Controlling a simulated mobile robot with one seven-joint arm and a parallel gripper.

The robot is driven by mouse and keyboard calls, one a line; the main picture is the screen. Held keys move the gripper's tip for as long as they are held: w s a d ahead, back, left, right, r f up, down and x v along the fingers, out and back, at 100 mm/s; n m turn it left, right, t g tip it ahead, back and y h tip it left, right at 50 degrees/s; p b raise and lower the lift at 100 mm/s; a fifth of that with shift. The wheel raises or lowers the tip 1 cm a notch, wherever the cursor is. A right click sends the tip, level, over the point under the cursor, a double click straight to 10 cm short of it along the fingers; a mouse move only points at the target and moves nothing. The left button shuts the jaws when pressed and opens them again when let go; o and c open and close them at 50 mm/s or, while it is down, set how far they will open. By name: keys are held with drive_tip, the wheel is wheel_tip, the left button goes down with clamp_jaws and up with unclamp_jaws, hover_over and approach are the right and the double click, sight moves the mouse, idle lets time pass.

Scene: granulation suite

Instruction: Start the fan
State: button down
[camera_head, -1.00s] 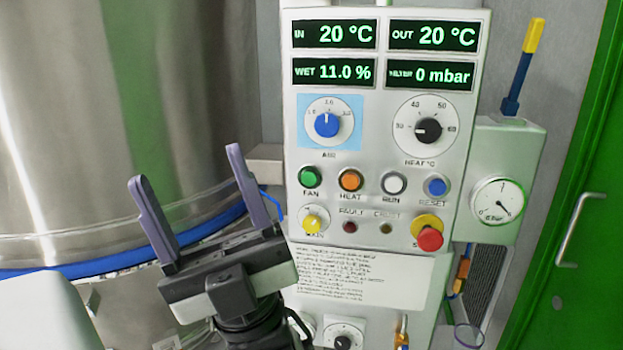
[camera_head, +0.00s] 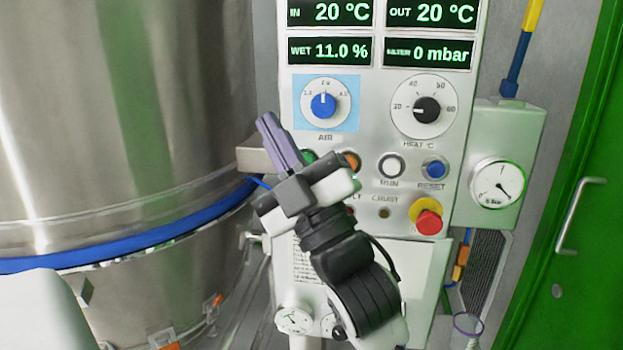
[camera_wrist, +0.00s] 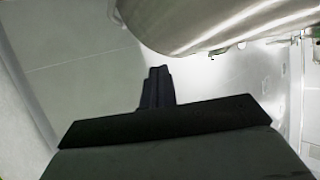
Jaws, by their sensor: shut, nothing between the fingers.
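The control panel (camera_head: 372,105) stands upright in the head view. Its green FAN button (camera_head: 309,156) is mostly hidden behind my gripper; only a sliver of green shows. My gripper (camera_head: 268,122) is shut and empty, with its purple-grey fingers together, pointing up and left in front of the panel's left edge. The fingertips appear just left of the blue AIR knob (camera_head: 323,105); I cannot tell how far they are from the panel. The wrist view shows the closed fingers (camera_wrist: 158,75) over pale floor, with no button in sight.
The orange HEAT button (camera_head: 351,162) is partly covered by my gripper. The RUN button (camera_head: 391,166), blue RESET button (camera_head: 434,168) and red stop button (camera_head: 428,222) are clear. A large steel vessel (camera_head: 120,120) stands at the left. A pressure gauge (camera_head: 497,185) is at the right.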

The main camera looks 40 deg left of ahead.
drive_tip(key=w+d+f+n+t+h+b, duration=0.1)
drive_tip(key=w+d+f+n+h, duration=0.3)
drive_tip(key=w+f+h, duration=0.5)
drive_tip(key=shift+d+f+n+t+b, duration=0.15)
drive_tip(key=shift+f+n+t+b, duration=0.2)
drive_tip(key=shift+f+b, duration=0.55)
drive_tip(key=shift+w+r, duration=0.1)
drive_tip(key=w+p+x, duration=0.1)
drive_tip(key=p+x, duration=0.1)
drive_tip(key=x, duration=0.4)
drive_tip(key=w+p+x, duration=0.1)
drive_tip(key=p+x, duration=0.1)
drive_tip(key=x, duration=0.5)
drive_tip(key=shift+w+d+f, duration=0.3)
drive_tip(key=shift+w+d, duration=0.1)
